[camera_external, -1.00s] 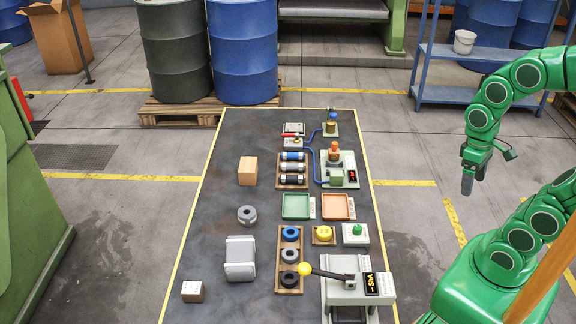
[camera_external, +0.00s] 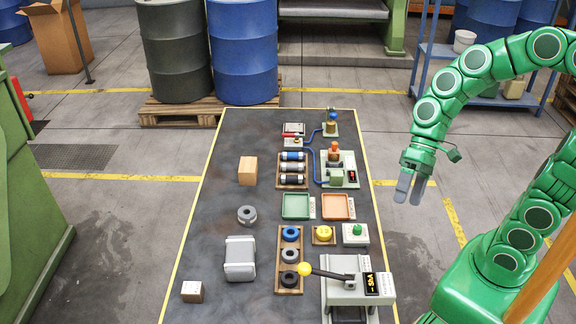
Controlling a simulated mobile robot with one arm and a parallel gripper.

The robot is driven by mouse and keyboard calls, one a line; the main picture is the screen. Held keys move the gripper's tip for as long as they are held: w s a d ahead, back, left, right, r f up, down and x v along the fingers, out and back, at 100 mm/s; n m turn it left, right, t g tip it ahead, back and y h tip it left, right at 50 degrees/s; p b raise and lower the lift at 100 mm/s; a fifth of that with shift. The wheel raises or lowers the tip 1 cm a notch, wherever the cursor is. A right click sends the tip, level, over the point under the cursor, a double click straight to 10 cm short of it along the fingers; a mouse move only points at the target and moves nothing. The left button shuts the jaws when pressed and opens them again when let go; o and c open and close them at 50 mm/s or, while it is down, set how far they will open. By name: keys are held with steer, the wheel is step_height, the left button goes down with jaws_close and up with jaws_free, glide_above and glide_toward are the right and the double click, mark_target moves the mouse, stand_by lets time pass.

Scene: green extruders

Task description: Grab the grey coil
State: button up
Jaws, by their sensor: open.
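A second grey ring-shaped piece (camera_external: 247,215) lies alone on the dark table to the left of the rack; I cannot tell which one the task names. My gripper (camera_external: 409,190) is open and empty, with its fingers pointing down. In the picture it is just right of the table's right edge, well away from both grey pieces.
Green (camera_external: 296,219) and orange (camera_external: 352,219) trays lie beyond. A grey canister (camera_external: 240,272) lies left of the rack.

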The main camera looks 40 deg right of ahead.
mark_target(247, 214)
steer(key=w+a+r+m+t+y, duration=0.15)
steer(key=w+a+m+y, duration=0.25)
steer(key=w+a, duration=0.45)
steer(key=w+a+r+m+t+y, duration=0.1)
steer(key=w+a+r+m+y, duration=0.25)
steer(key=w+a, duration=0.45)
steer(key=w+f+m+t+y, duration=0.2)
steer(key=w+f+m+t, duration=0.15)
steer(key=w, duration=0.55)
steer(key=w+d+f+m+t+h, duration=0.1)
steer(key=w+f+m, duration=0.3)
steer(key=f, duration=0.5)
steer(key=w+d+f+m+t+h, duration=0.2)
steer(key=w+f+m, duration=0.3)
steer(key=f, duration=0.4)
steer(key=w+d+f+m+t+h, duration=0.1)
steer(key=w+f+m+h, duration=0.2)
steer(key=f, duration=0.6)
steer(key=shift+w+d+f+m+t, duration=0.1)
steer(key=shift+w+d+m+t, duration=0.1)
steer(key=shift+w+m, duration=0.45)
steer(key=shift+w+d+f+m+t, duration=0.1)
steer(key=shift+w+d+m, duration=0.1)
steer(key=shift+w+m, duration=0.45)
steer(key=shift+x, duration=0.9)
steer(key=shift+r+x, duration=0.15)
steer(key=shift+x, duration=1.3)
steer(key=shift+r+x, duration=0.1)
steer(key=shift+x, duration=1.35)
steer(key=shift+w, duration=0.1)
